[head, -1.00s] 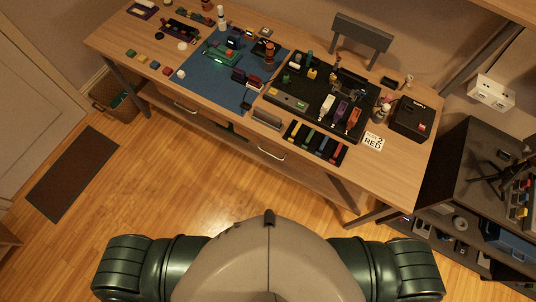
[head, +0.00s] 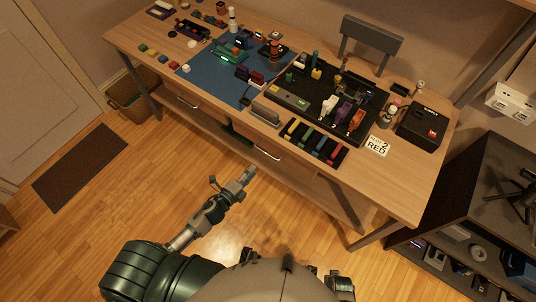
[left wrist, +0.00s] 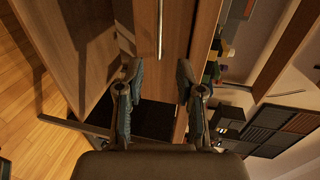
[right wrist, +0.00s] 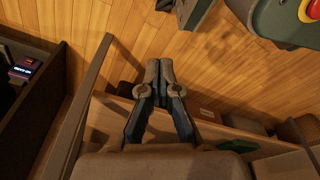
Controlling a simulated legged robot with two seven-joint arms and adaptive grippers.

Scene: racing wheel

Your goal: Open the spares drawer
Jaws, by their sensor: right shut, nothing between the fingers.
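The desk's front has two drawers with bar handles, a left handle (head: 187,105) and a right handle (head: 268,153); I cannot read which is the spares drawer. Both drawers look closed. My left gripper (head: 246,176) is in front of the desk, just short of the right handle. In the left wrist view, the left gripper (left wrist: 158,78) is open and empty, with a metal bar handle (left wrist: 160,30) ahead, lined up between its fingers and not touched. My right gripper (right wrist: 160,72) is shut and empty in the right wrist view, over the wooden floor.
The desk top (head: 400,190) holds a blue mat (head: 215,85), a black tray, a rack of coloured strips (head: 313,143) and a black box (head: 421,125). A dark shelf unit (head: 480,190) stands at the right. The floor before the desk is clear.

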